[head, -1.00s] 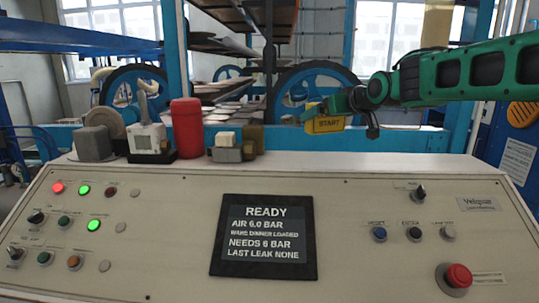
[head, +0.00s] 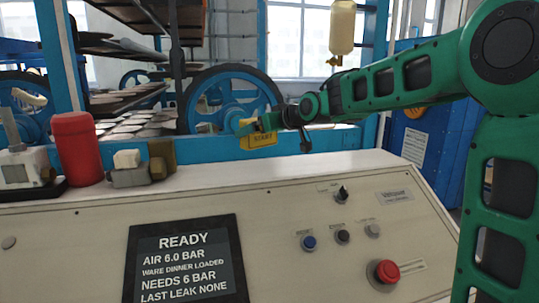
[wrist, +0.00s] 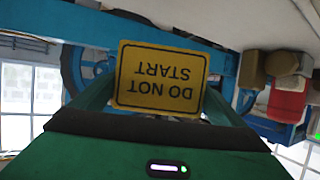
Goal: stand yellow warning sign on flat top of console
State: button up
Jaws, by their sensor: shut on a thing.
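The yellow warning sign (head: 259,140) is in my gripper (head: 262,124), at the far side of the console's flat top (head: 310,170).
A red canister (head: 76,148) and small grey and brown blocks (head: 135,172) stand on the top's left part. The top to their right is clear. The sloped panel holds a display (head: 185,262) and a red stop button (head: 385,272). Blue machinery with a wheel (head: 228,98) stands behind.

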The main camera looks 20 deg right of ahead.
aim_at(274, 139)
jog(key=d+f, duration=0.2)
jog(key=d, duration=0.1)
jog(key=s+d+f, duration=0.1)
jog(key=d, duration=0.1)
jog(key=shift+a+f, duration=0.1)
jog(key=shift+f, duration=1.9)
jog(key=o, duration=0.9)
jog(key=v, duration=1.2)
